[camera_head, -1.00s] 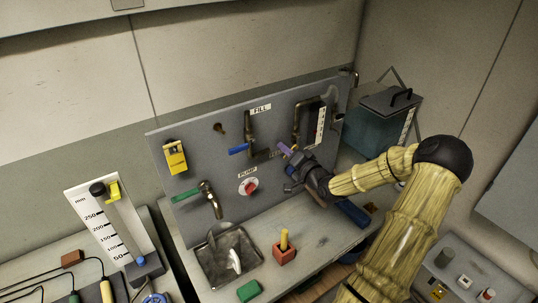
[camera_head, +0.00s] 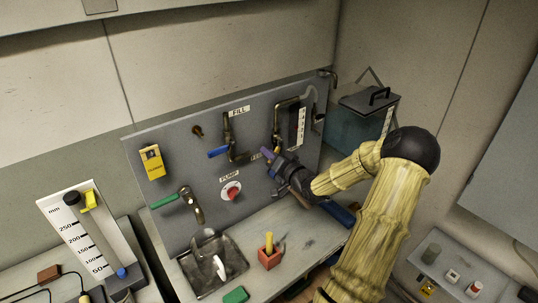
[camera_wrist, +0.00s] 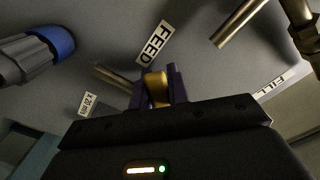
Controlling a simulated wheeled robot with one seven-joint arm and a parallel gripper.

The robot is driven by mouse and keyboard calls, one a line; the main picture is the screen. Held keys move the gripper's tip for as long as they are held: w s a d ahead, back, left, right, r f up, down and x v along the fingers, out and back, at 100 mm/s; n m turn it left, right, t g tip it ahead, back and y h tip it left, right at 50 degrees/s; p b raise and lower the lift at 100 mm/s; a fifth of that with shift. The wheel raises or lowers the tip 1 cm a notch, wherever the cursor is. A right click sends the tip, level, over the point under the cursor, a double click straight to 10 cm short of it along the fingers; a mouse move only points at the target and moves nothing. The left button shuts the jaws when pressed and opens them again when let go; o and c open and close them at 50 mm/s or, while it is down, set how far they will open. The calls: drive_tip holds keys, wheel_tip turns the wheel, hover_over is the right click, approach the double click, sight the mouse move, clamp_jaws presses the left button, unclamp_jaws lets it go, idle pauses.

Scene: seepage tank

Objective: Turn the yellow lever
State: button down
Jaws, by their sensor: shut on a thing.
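The yellow lever (camera_wrist: 155,90) shows in the wrist view between the two purple fingers of my gripper (camera_wrist: 158,86), just under the FEED label (camera_wrist: 154,43). My gripper is shut on it. In the head view my gripper (camera_head: 268,155) reaches the grey panel from the right, beside the partly covered FEED label (camera_head: 256,155). There my gripper hides the lever, so its angle cannot be told from that view.
A blue-handled valve (camera_head: 218,152) is left of my gripper, under the FILL label. A red pump knob (camera_head: 233,193) and a green-handled tap (camera_head: 165,200) are lower left. Pipes (camera_head: 279,118) rise just above my gripper.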

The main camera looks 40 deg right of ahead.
drive_tip(key=c, duration=1.3)
unclamp_jaws()
drive_tip(key=shift+f, duration=0.1)
drive_tip(key=shift+c, duration=0.2)
drive_tip(key=s+b, duration=0.3)
drive_tip(key=s, duration=1.4)
drive_tip(key=shift+s+d, duration=0.2)
drive_tip(key=shift+d, duration=0.15)
drive_tip(key=shift+w+a, duration=0.1)
